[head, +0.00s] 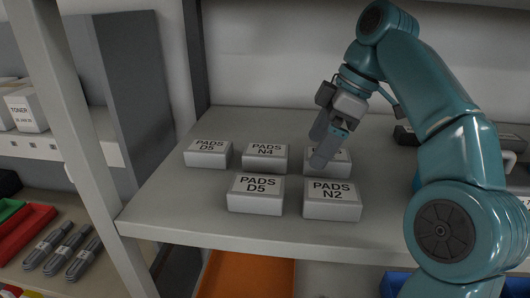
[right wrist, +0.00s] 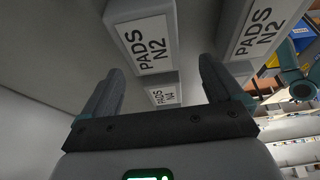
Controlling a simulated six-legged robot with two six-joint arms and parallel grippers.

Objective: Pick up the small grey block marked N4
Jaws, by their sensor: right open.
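The small grey block marked PADS N4 (head: 267,157) sits in the back row on the grey shelf, between a PADS D5 block and a partly hidden block. My right gripper (head: 324,148) is open, to the right of the N4 block, in front of that hidden block. In the right wrist view, a block whose small label seems to read N4 (right wrist: 164,90) shows between the open fingers, beyond a nearer PADS N2 block (right wrist: 145,40). Nothing is held. My left gripper is not in view.
A PADS D5 block (head: 208,154) stands left of N4. Another PADS D5 block (head: 255,194) and a PADS N2 block (head: 331,200) stand in the front row. The shelf (head: 170,215) is bare at left. A grey upright (head: 85,130) stands at its left end.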

